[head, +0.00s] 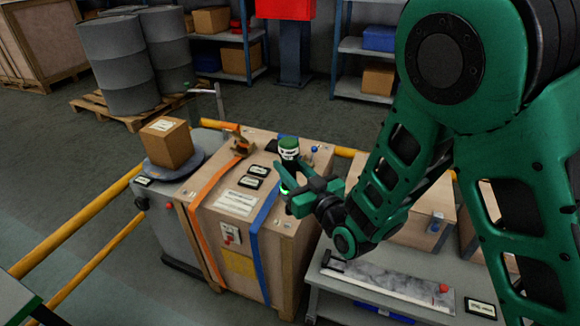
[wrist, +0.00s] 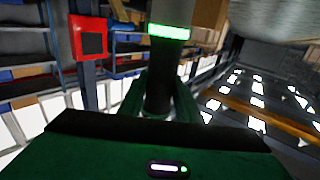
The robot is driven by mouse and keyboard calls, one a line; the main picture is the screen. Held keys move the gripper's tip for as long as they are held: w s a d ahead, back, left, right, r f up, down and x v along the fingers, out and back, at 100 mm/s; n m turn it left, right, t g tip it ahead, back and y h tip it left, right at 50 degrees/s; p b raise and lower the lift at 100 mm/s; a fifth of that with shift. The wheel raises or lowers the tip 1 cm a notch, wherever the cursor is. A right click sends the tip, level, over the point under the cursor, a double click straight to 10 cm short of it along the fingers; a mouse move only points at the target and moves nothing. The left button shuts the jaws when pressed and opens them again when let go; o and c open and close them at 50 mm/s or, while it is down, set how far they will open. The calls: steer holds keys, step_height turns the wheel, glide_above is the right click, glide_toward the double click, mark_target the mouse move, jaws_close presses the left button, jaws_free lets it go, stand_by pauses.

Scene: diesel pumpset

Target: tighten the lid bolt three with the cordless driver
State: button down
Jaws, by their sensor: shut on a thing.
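In the wrist view, the driver (wrist: 159,78) stands between the fingers as a dark shaft with a bright green band. The wooden crate (head: 205,220) has an orange strap and a blue strap over its lid. I cannot pick out lid bolt three; my gripper and the driver cover part of the lid. Whether the driver's tip touches anything cannot be told.
A cardboard box (head: 167,143) sits on a round grey plate left of the crate. Yellow rails (head: 75,228) run beside it. A grey bench (head: 395,285) with a metal plate stands at the front right. Drums (head: 118,65) and shelves stand behind.

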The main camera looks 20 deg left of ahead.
steer(key=shift+s+a+f, duration=0.1)
steer(key=shift+f, duration=2.1)
steer(key=shift+s+a, duration=0.1)
steer(key=shift+f, duration=0.6)
stand_by(2.1)
